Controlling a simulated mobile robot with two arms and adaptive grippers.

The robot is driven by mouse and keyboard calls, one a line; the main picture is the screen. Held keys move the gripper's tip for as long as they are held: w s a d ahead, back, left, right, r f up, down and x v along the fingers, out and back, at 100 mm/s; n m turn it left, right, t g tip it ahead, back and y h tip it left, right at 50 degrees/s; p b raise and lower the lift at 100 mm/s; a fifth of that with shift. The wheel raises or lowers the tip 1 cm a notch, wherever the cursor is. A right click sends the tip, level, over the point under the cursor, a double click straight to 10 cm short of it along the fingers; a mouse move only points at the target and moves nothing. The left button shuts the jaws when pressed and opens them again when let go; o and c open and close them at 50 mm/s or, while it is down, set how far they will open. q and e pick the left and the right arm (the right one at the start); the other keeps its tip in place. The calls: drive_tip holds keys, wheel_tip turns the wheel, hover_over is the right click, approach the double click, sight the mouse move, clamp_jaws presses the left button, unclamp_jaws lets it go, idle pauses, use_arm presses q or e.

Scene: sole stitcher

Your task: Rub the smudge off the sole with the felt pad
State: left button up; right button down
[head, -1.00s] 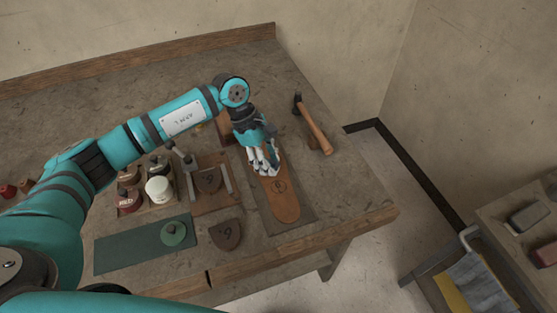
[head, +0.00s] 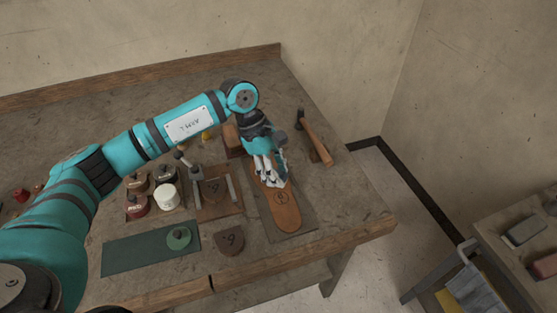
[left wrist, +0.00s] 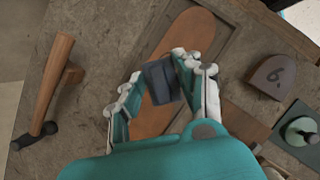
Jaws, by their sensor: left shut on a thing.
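The brown leather sole (head: 285,213) lies flat on a dark board (head: 304,214) near the right end of the bench. A round dark mark, like a stamp, shows on its near half in the head view; I cannot make out a separate smudge. My left gripper (head: 272,182) points down over the sole's middle. In the left wrist view my left gripper (left wrist: 158,88) is shut on the dark grey felt pad (left wrist: 160,80), with the sole (left wrist: 186,38) behind it. I cannot tell whether the pad touches the sole. My right gripper is out of view.
A hammer (head: 315,138) lies right of the sole. To the left are a wooden fixture (head: 218,203), several jars (head: 166,195), a green mat (head: 135,249) with a round green knob (head: 178,238), and a brown block marked 6 (head: 230,241).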

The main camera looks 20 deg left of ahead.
use_arm(q)
drive_tip(key=shift+s+r+p, duration=0.1)
drive_tip(key=shift+r+p, duration=0.35)
drive_tip(key=shift+r, duration=1.05)
